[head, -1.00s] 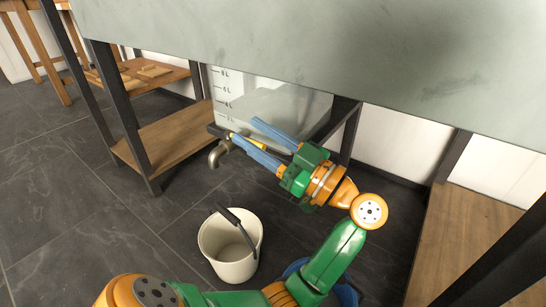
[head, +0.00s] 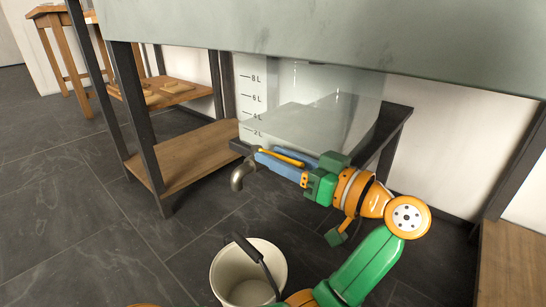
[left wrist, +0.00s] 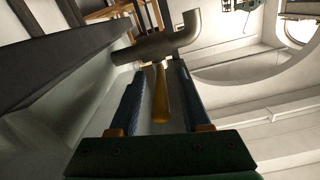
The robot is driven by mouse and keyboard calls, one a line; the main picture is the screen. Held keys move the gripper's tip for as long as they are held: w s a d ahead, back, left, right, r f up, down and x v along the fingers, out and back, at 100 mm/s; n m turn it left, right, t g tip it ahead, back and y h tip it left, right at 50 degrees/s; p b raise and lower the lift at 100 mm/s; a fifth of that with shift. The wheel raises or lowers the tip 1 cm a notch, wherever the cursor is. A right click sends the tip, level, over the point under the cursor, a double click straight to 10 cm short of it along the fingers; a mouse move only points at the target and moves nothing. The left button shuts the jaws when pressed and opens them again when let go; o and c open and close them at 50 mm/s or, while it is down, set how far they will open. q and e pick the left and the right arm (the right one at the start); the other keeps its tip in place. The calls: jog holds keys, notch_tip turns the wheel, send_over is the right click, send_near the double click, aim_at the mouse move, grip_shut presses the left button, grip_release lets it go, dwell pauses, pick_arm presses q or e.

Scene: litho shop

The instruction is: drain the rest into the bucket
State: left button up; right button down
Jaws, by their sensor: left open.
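A clear tank (head: 330,95) with litre marks stands on a dark shelf under the table. Its metal tap (head: 238,178) has a downturned spout, with no stream visible from it. My left gripper (head: 266,160) is open beside the tap, its blue fingers on either side of the yellow tap handle (head: 285,157). In the left wrist view the handle (left wrist: 160,95) lies between the fingers (left wrist: 156,80), with gaps beside it, and the tap body (left wrist: 158,44) is beyond. A cream bucket (head: 222,277) with a dark handle grip stands on the floor, below the spout and nearer me. My right gripper is out of view.
The grey table top (head: 300,30) hangs over the tank. Dark table legs (head: 148,140) and a low wooden shelf (head: 188,158) stand to the left. Another wooden surface (head: 505,265) is at right. The dark tiled floor (head: 80,220) at left is clear.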

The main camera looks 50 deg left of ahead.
pick_arm(q)
jog(key=shift+d, duration=0.1)
grip_shut()
dwell(1.2)
